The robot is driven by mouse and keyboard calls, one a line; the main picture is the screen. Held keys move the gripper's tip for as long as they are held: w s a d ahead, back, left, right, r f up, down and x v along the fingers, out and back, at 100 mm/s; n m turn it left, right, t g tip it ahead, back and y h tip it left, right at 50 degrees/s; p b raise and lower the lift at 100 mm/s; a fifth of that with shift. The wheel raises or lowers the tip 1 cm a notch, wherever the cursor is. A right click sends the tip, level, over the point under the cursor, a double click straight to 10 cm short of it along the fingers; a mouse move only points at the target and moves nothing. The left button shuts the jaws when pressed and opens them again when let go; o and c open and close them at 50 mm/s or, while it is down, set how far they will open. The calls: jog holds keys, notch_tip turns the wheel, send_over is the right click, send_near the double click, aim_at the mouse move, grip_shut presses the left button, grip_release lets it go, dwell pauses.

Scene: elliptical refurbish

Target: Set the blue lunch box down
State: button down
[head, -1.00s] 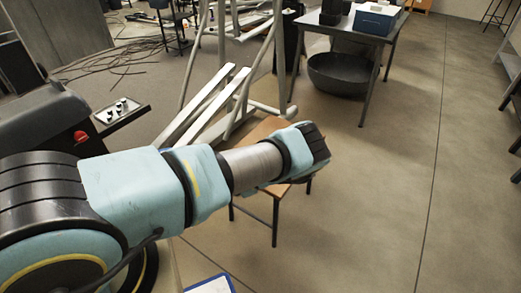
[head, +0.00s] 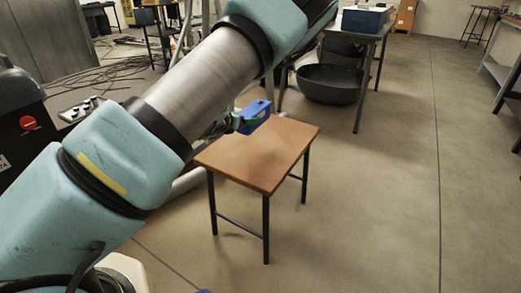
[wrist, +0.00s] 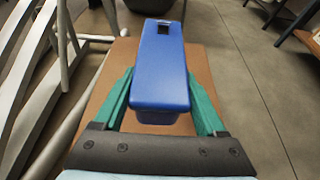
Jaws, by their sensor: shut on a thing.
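The blue lunch box (head: 254,114) is at the far left edge of the small wooden table (head: 268,153) in the head view. My gripper (head: 233,122) is shut on it, mostly hidden behind my arm. In the wrist view the blue lunch box (wrist: 160,72) lies lengthwise between the green fingers of my gripper (wrist: 160,88), one on each side. The brown top of the wooden table (wrist: 108,78) shows beneath and around it. I cannot tell whether the box touches the tabletop or hangs just above it.
The front and right of the wooden tabletop are bare. White metal bars (wrist: 38,72) stand close to the table's left side. A grey table (head: 378,30) with a blue box (head: 365,18) stands behind, near a dark tub (head: 330,84). Floor at right is clear.

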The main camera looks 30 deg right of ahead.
notch_tip(320, 180, down, 10)
jog(key=shift+d+r+b, duration=0.1)
jog(key=shift+r+b, duration=0.1)
jog(key=shift+b, duration=0.65)
grip_release()
jog(key=shift+f, duration=0.15)
